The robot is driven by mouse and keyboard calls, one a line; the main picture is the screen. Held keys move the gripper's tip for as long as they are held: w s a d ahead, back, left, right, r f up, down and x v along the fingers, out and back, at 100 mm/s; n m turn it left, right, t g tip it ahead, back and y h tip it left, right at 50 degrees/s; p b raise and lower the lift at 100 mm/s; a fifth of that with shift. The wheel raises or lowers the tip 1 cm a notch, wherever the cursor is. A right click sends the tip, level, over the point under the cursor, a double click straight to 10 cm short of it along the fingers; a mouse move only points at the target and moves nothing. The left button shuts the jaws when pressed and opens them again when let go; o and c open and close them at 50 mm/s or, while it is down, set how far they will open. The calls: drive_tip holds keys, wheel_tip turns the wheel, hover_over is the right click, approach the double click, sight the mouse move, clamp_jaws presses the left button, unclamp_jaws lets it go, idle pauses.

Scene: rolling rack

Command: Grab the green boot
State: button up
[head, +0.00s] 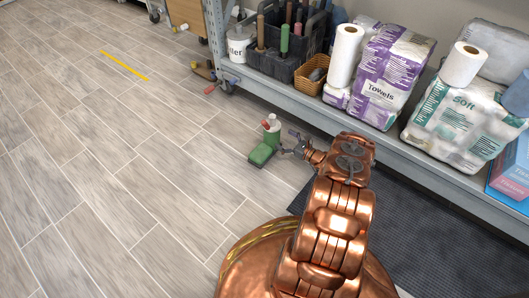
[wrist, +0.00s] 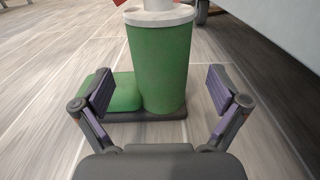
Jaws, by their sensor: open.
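The green boot (head: 260,155) stands on the floor in front of the rack. In the wrist view, the boot (wrist: 160,65) shows as an upright green shaft with a pale rim, a rounded toe to the left and a flat dark sole. Something white rises from its top, with a red part to the left; the top is cut off. My gripper (head: 291,149) is just right of the boot in the head view. In the wrist view, my gripper (wrist: 159,91) is open and empty, its purple-padded fingers either side of the shaft, with gaps showing.
A grey rack shelf (head: 400,143) runs along the right, with paper towels (head: 390,75), a wicker basket (head: 311,75) and a dark tool caddy (head: 270,50). A dark mat (head: 430,235) lies below. The floor left of the boot is clear.

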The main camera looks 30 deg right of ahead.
sight(277, 134)
drive_tip(key=shift+b+x, duration=0.65)
drive_tip(key=shift+x, duration=2.75)
drive_tip(key=shift+r, duration=0.15)
clamp_jaws()
